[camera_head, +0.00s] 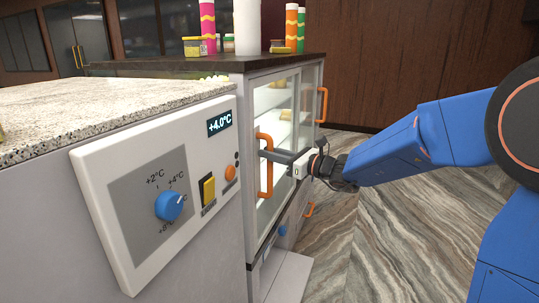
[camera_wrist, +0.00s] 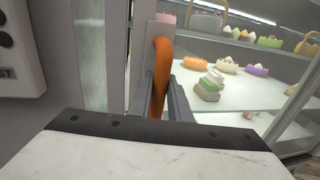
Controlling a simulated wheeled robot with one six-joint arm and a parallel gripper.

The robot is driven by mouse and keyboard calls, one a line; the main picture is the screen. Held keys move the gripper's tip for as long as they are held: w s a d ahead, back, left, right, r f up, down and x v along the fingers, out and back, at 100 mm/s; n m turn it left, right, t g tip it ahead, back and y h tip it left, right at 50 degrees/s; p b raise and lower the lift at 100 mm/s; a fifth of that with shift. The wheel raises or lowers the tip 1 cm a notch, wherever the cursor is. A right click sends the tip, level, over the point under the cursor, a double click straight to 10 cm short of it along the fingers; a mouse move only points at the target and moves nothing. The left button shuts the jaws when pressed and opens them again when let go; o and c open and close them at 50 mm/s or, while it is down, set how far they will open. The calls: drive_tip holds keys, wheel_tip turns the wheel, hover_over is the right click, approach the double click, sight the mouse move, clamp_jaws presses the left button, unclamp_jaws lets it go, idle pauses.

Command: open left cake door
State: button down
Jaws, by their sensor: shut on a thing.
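The cake case has two glass doors with orange bar handles. The left cake door (camera_head: 268,212) carries the nearer handle (camera_head: 265,180), which also shows upright in the wrist view (camera_wrist: 161,70). My gripper (camera_head: 268,153) reaches in from the right, its fingers on either side of this handle and shut on it. In the wrist view the fingers (camera_wrist: 162,103) flank the lower part of the bar. I cannot tell for sure whether the door stands ajar. The right door's handle (camera_head: 322,104) is farther off and free.
Cakes (camera_wrist: 208,88) sit on white shelves inside the case. A control panel with a blue knob (camera_head: 169,206) is on the near counter (camera_head: 110,112). Patterned tubes and tubs (camera_head: 195,47) stand on the case top. The marbled floor (camera_head: 400,235) at right is clear.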

drive_tip(key=w+d, duration=0.4)
drive_tip(key=w, duration=0.7)
drive_tip(key=w+d, duration=0.4)
drive_tip(key=w, duration=0.8)
drive_tip(key=w+d, duration=0.4)
drive_tip(key=w, duration=0.7)
drive_tip(key=shift+w+d, duration=0.35)
drive_tip(key=shift+w, duration=0.05)
drive_tip(key=c, duration=1.6)
unclamp_jaws()
drive_tip(key=shift+c, duration=0.2)
drive_tip(key=shift+s+d, duration=0.1)
drive_tip(key=v, duration=1.7)
drive_tip(key=shift+s+f, duration=0.1)
